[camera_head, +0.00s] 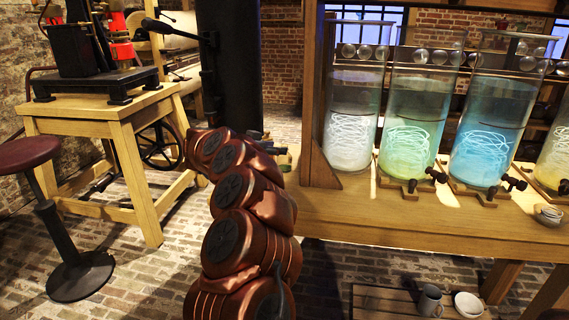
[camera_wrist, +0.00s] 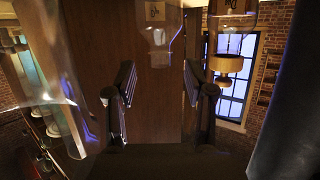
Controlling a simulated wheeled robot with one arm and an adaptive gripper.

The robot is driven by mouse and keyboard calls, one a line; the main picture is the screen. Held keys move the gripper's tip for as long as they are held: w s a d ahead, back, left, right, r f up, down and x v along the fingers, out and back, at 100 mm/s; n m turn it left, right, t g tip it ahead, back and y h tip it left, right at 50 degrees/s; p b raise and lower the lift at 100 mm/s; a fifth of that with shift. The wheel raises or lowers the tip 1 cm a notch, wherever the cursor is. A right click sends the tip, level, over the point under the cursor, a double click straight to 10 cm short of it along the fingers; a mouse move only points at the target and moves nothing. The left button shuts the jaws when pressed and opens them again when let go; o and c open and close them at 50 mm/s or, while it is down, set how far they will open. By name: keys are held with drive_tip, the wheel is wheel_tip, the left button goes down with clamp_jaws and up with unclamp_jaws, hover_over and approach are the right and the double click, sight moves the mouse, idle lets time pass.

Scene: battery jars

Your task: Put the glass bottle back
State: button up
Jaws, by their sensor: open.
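In the wrist view, my gripper (camera_wrist: 160,98) is open, its two dark fingers apart with nothing visibly held between them. A clear, glass-like shape (camera_wrist: 160,32) with a small marking shows faintly beyond the fingertips, in front of a brown wooden panel; I cannot tell for sure that it is the glass bottle. Another clear glass shape (camera_wrist: 232,22) with a similar marking is to the right, above a round wooden piece. In the head view, my copper-coloured arm reaches away past the bench's left end, and my gripper is mostly hidden behind it.
A wooden bench (camera_head: 345,212) holds large glass jars with white (camera_head: 350,120), green (camera_head: 408,125), blue (camera_head: 485,130) and yellow contents, with taps in front. Below are a mug (camera_head: 430,300) and bowls. A machine table (camera_head: 95,108) and red stool (camera_head: 40,152) stand left. Brick floor lies between.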

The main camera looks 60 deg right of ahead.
sight(285, 158)
drive_tip(key=b+x, duration=0.1)
drive_tip(key=x, duration=0.4)
clamp_jaws()
idle(0.4)
